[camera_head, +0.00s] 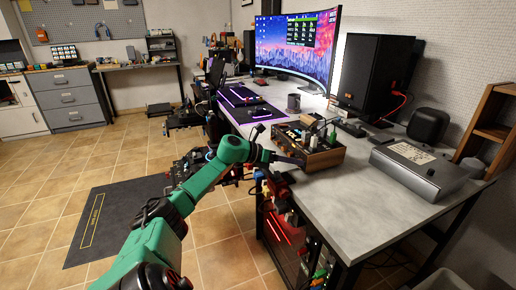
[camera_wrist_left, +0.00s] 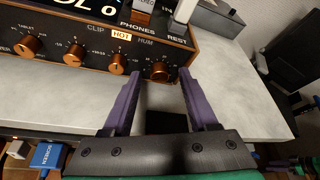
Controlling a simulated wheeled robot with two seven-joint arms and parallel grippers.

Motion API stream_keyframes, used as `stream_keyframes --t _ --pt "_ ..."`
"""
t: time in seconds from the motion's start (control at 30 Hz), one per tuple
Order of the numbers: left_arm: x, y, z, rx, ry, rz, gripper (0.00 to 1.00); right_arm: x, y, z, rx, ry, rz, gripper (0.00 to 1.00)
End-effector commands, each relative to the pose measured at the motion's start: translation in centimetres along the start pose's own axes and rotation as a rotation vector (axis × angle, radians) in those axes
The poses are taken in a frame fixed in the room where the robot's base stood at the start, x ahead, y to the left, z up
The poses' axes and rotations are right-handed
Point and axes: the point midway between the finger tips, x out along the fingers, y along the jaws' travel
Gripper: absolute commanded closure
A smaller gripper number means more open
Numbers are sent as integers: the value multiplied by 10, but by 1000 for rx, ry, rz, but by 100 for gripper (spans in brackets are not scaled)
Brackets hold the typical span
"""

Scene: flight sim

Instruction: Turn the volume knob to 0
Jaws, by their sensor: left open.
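A wood-cased amplifier (camera_head: 325,158) stands at the near left edge of the grey desk. In the left wrist view its dark front panel (camera_wrist_left: 95,38) carries a row of copper knobs and white labels. A display (camera_wrist_left: 88,9) on top reads "OL 0", cut off at the left. My left gripper (camera_head: 299,161) is open at the front; its purple fingers (camera_wrist_left: 159,74) stand either side of the right-end knob. Contact is unclear. My right gripper is out of view.
A silver box (camera_head: 415,172) and a dark speaker (camera_head: 428,125) stand on the right of the desk (camera_head: 345,205). A mug (camera_head: 293,102), keyboard and curved monitor (camera_head: 297,42) are behind. Coloured boxes and red-lit equipment (camera_head: 280,225) sit below the desk's left edge.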

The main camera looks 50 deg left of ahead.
Motion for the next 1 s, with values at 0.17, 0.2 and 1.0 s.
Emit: stream_keyframes --t 0.17,0.2,1.0 --pt "-1 -8 0 401 1 163 41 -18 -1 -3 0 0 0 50" --pt "-1 -9 0 509 0 207 41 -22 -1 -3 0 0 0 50" --pt "-135 -46 -18 717 0 297 41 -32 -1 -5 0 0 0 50"
